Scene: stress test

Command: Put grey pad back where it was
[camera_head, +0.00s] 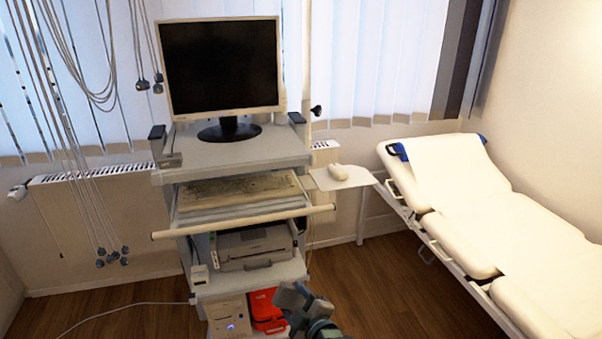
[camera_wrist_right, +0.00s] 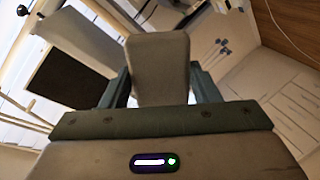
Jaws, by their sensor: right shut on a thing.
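The grey pad (camera_wrist_right: 160,62) is a plain, flat-faced block in the right wrist view. It stands out between the two fingers of my right gripper (camera_wrist_right: 160,92), which is shut on it. In the head view my right gripper (camera_head: 291,298) is at the bottom middle, in front of the cart's lowest shelf. The pad is hard to tell from the gripper there. My left gripper is not in view.
A cart (camera_head: 245,154) carries a monitor (camera_head: 221,65), keyboard (camera_head: 240,190) and printer (camera_head: 255,245). A mouse (camera_head: 337,171) sits on its side tray (camera_head: 362,177). A red case (camera_head: 266,308) is low beside my gripper. A bed (camera_head: 535,245) stands right; floor between is clear.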

